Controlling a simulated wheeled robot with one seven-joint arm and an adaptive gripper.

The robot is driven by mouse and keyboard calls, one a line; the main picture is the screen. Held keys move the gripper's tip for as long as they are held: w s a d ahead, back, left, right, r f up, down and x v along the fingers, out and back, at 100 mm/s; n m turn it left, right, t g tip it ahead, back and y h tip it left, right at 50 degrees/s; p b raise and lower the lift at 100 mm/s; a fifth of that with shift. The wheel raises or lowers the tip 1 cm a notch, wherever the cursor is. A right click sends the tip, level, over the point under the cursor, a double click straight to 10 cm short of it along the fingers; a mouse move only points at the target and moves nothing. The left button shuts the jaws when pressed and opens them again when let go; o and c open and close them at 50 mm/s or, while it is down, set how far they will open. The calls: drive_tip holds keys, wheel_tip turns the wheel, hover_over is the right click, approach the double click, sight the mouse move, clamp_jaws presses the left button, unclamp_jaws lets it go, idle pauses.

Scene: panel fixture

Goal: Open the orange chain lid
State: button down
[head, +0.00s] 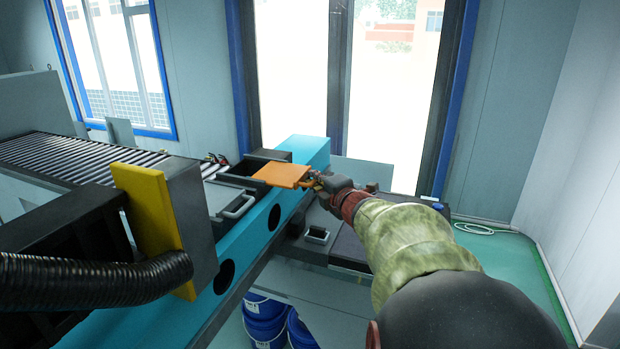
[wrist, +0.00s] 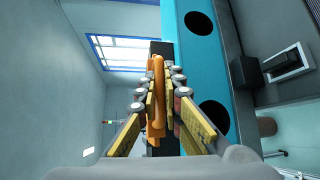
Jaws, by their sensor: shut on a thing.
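The orange chain lid (head: 283,174) is a flat plate at the top of the blue beam, at the middle of the head view. In the wrist view the orange part (wrist: 157,95) shows edge-on between the fingers. My gripper (head: 318,184) reaches it from the right. In the wrist view its yellow-padded fingers (wrist: 160,92) are shut on the orange part. The fingertips are small and partly hidden by my wrist in the head view. How far the lid is raised is hard to tell.
The long blue beam (head: 262,225) has round dark holes. A metal handle (head: 240,206) is left of the lid. A black hose (head: 90,282) and yellow block (head: 150,222) stand at left. Blue buckets (head: 265,318) sit below. A roller conveyor (head: 70,157) lies behind.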

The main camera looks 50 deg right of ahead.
drive_tip(key=c, duration=2.2)
unclamp_jaws()
drive_tip(key=v, duration=0.7)
drive_tip(key=shift+s+a, duration=0.15)
drive_tip(key=shift+s, duration=0.05)
